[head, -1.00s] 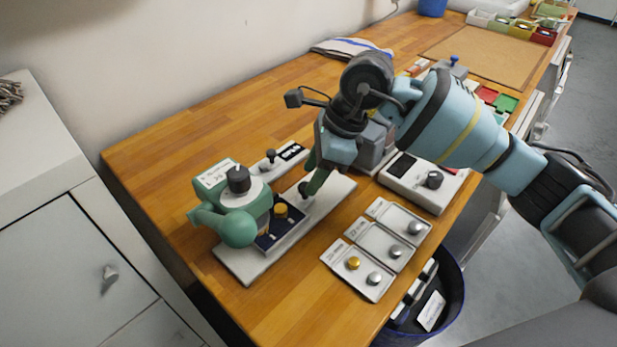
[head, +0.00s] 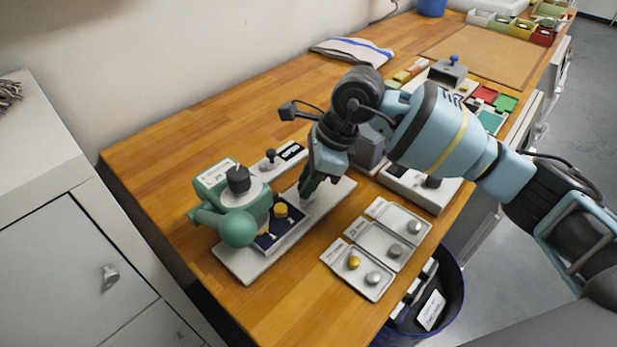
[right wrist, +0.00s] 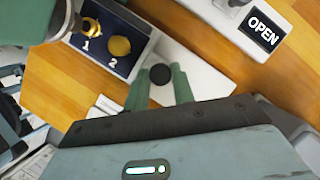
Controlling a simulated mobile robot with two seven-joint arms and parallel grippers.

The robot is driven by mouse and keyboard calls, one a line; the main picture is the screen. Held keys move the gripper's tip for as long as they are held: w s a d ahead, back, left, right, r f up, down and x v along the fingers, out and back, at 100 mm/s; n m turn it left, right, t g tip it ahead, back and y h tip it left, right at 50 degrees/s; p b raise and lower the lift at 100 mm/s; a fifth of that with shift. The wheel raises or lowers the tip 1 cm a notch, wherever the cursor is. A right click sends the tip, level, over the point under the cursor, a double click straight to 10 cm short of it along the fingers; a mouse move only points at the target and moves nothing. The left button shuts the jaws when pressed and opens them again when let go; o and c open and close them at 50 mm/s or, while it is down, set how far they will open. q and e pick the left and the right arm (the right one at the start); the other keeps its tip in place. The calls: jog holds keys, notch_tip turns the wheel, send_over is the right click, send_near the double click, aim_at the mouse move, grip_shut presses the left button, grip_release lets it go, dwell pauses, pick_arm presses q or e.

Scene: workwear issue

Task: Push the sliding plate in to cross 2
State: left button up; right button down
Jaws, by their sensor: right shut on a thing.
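The green press (head: 238,225) stands on a white base (head: 248,270) at the left of the bench. The dark blue sliding plate (head: 268,241) lies on this base, partly beside the press head, with a yellow round piece (head: 281,210) on it. In the right wrist view the plate (right wrist: 130,17) shows marks 1 and 2, with gold pieces (right wrist: 120,46) by them. My right gripper (right wrist: 160,84) is shut on the black knob (right wrist: 160,73), its green fingers on either side. In the head view the gripper (head: 306,192) hides the knob. My left gripper is not in view.
Grey trays (head: 378,242) with gold and silver knobs lie right of the base. A lever with an OPEN sign (right wrist: 262,28) stands behind the base. A dark bin (head: 455,290) stands below the bench edge.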

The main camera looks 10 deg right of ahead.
aim_at(284, 204)
jog(key=s+a, duration=0.1)
jog(key=a, duration=0.1)
jog(key=s+a+p, duration=0.1)
jog(key=a, duration=0.1)
jog(key=shift+s, duration=0.35)
jog(key=c, duration=1.2)
grip_release()
jog(key=shift+a, duration=0.15)
jog(key=shift+d+r, duration=0.2)
jog(key=shift+r, duration=0.05)
jog(key=v, duration=0.7)
jog(key=shift+r, duration=0.1)
